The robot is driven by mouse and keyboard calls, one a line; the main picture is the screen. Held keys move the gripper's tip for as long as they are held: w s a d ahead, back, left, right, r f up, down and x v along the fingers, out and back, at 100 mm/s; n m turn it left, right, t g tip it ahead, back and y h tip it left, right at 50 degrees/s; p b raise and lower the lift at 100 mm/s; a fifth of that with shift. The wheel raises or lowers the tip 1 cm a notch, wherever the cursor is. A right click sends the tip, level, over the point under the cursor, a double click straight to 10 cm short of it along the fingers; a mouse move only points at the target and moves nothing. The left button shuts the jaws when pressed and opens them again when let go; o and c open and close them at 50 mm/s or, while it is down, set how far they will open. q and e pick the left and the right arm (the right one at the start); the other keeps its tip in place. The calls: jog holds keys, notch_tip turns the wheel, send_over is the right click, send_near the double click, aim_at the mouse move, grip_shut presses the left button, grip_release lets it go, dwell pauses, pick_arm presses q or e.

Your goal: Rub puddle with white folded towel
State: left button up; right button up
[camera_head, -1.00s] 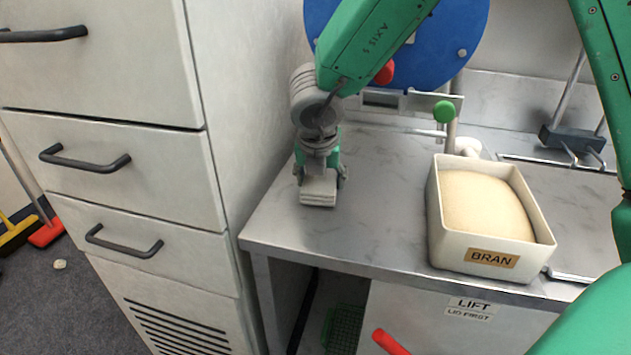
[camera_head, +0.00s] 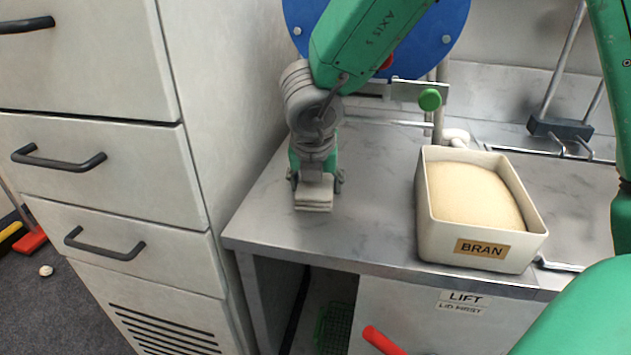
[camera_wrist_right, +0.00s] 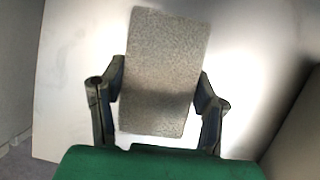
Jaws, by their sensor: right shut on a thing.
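The white folded towel (camera_head: 314,195) is a small layered block at the left part of the metal counter (camera_head: 345,225). My right gripper (camera_head: 317,180) is shut on it from above, its fingers at either side. In the right wrist view the towel (camera_wrist_right: 163,72) shows as a flat greyish rectangle between the two fingers of my right gripper (camera_wrist_right: 157,105). The towel is at or very close to the counter surface; I cannot tell whether it touches. No puddle can be made out clearly on the grey, mottled counter. My left gripper is not in view.
A cream bin (camera_head: 437,240) labelled BRAN stands right of the towel. A pale drawer cabinet (camera_head: 100,200) stands left of the counter. A blue disc (camera_head: 440,25) and a green knob (camera_head: 430,99) are behind. Counter between towel and bin is clear.

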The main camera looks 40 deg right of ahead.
aim_at(302, 229)
jog(key=s+a, duration=0.1)
jog(key=s+a+f, duration=0.1)
jog(key=shift+s+a, duration=0.75)
jog(key=shift+a, duration=0.35)
jog(key=shift+s+a+r+b, duration=0.1)
jog(key=shift+s+a+b, duration=0.25)
jog(key=shift+s+a, duration=0.4)
jog(key=shift+s+a+r, duration=0.15)
jog(key=shift+s+a, duration=0.95)
jog(key=shift+a, duration=0.2)
jog(key=r+p, duration=0.2)
jog(key=r, duration=0.1)
jog(key=r+p, duration=0.3)
jog(key=shift+w+d+r+p, duration=0.1)
jog(key=shift+w+r+p, duration=0.1)
jog(key=shift+r+p, duration=0.1)
